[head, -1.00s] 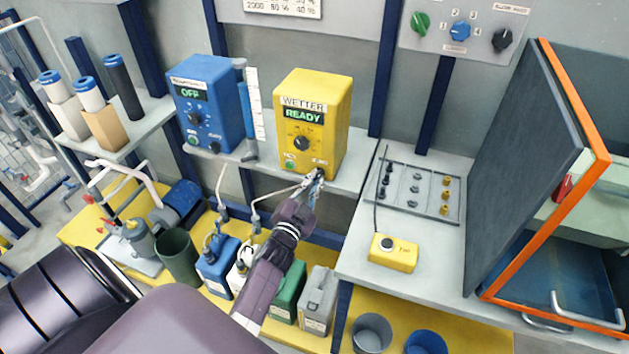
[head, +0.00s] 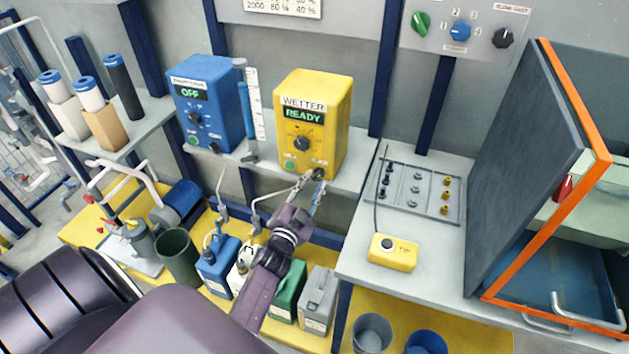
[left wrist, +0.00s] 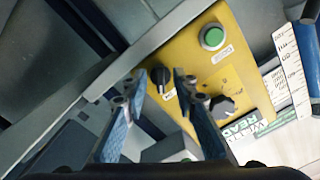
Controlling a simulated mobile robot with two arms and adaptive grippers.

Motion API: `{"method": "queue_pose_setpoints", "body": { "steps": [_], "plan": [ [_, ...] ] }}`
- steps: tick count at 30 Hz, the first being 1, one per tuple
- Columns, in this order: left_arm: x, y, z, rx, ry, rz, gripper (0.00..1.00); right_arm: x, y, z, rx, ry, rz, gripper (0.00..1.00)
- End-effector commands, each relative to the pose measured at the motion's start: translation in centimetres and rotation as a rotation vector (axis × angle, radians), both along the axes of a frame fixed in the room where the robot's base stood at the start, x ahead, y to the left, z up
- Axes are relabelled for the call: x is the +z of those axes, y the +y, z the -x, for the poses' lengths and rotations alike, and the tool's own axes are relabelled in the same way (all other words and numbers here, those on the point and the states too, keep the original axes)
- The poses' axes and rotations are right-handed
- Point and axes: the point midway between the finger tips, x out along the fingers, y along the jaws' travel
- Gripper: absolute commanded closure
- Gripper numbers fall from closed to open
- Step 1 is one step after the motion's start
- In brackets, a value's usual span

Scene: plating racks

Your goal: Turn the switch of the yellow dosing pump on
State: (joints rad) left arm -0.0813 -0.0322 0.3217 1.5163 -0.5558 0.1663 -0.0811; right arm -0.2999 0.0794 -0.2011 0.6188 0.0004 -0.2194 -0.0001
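The yellow dosing pump (head: 332,110) stands on the shelf. Its label reads WETTER and its display reads READY. Its black switch (head: 319,174) is at the lower right of the front face. In the left wrist view, the switch (left wrist: 162,80) shows between and beyond my fingertips, its pointer bar upright in the picture. A green button (left wrist: 213,37) and a larger black knob (left wrist: 222,106) are on the same face. My left gripper (head: 311,186) is open and empty, just in front of and below the switch. I cannot tell whether a finger touches it. My right gripper is not seen.
A blue pump (head: 207,100) showing OFF stands left of the yellow one. Canisters (head: 318,300) and tubing are below the shelf. To the right are a bench (head: 350,262) with a yellow box (head: 393,252) and an orange-edged open door (head: 540,180).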

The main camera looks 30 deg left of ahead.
Motion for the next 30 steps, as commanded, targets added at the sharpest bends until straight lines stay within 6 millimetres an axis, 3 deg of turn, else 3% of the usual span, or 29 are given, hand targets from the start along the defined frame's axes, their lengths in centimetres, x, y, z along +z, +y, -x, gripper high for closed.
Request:
{"method": "queue_pose_setpoints", "body": {
  "steps": [9, 15, 30],
  "plan": [
    [-0.2, -1.6, 6.5, 0.001, 0.005, 0.001, 0.74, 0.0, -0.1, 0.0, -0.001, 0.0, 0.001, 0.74],
    [-0.1, -2.2, 9.2, 0.001, 0.003, 0.002, 0.74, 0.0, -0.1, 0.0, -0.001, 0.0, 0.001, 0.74],
    [0.0, -2.4, 10.1, 0.0, 0.002, -0.001, 0.74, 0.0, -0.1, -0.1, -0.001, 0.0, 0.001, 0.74]
  ]
}}
